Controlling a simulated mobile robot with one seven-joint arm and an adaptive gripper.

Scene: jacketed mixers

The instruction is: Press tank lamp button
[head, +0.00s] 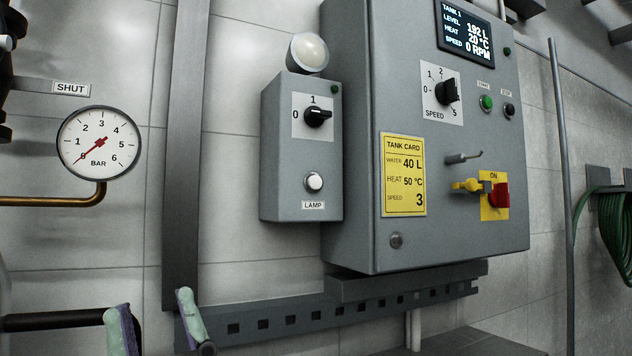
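The lamp button (314,182) is a round white push button on the front of a small grey box (287,200), just above a "LAMP" label (313,205). It is fully in view with nothing in front of it. A round, pale lamp (308,53) sits on top of the box; I cannot tell if it is lit. My gripper (152,300) shows at the bottom left as two green-padded fingers with a wide gap between them. It is open and empty, below and left of the button, and apart from the box.
A black 0/1 knob (318,116) is above the button. The large control cabinet (350,235) stands close on the right, with a yellow tank card (404,175) and a red switch (499,196). A pressure gauge (99,142) and a slotted rail (262,324) are near my gripper.

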